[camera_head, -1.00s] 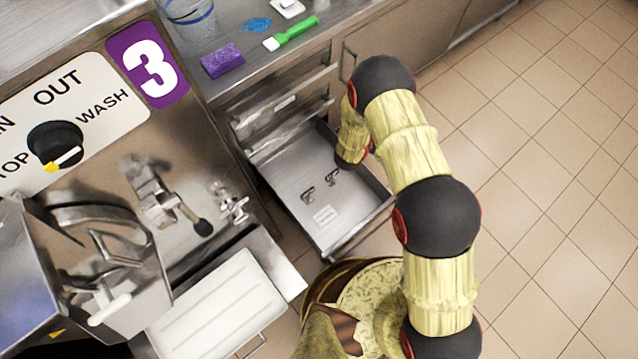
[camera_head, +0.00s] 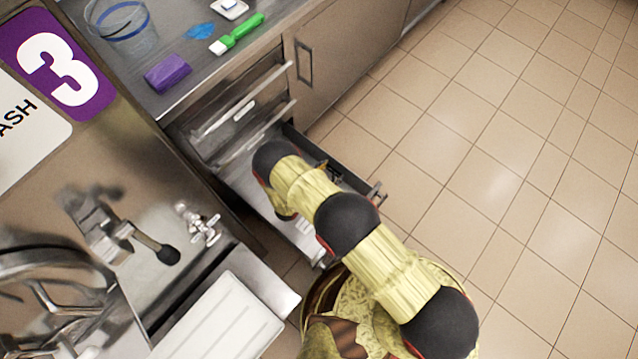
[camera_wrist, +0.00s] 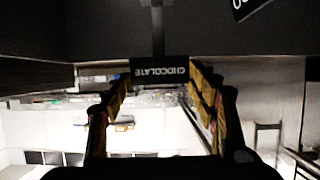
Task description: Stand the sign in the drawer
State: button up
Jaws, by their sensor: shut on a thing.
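The black sign (camera_wrist: 160,70) reading CHOCOLATE is between my fingertips in the wrist view, its lettering upside down in that picture. My gripper (camera_wrist: 162,77), with its yellow-brown fingers, is shut on it. A dark stem or bracket shows beyond the sign. Part of a second black sign (camera_wrist: 252,6) with white letters shows at the top right edge of the wrist view. The open drawer (camera_head: 338,150) is in the middle of the head view, under my arm. My arm covers much of its floor, and the held sign cannot be made out there.
Two shut drawers (camera_head: 238,110) are above the open one. The counter holds a purple sponge (camera_head: 167,73), a green brush (camera_head: 237,34), a blue scrap (camera_head: 201,31) and a clear tub (camera_head: 122,28). A machine with a white tray (camera_head: 222,318) stands left. Tiled floor right is clear.

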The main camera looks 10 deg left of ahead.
jog(key=shift+f+b, duration=1.15)
jog(key=shift+f, duration=1.9)
jog(key=shift+f, duration=0.15)
jog(key=o, duration=1.6)
jog(key=shift+s+a+r, duration=0.15)
jog(key=shift+r, duration=0.1)
jog(key=p, duration=0.3)
send_near(333, 176)
jog(key=shift+f, duration=0.2)
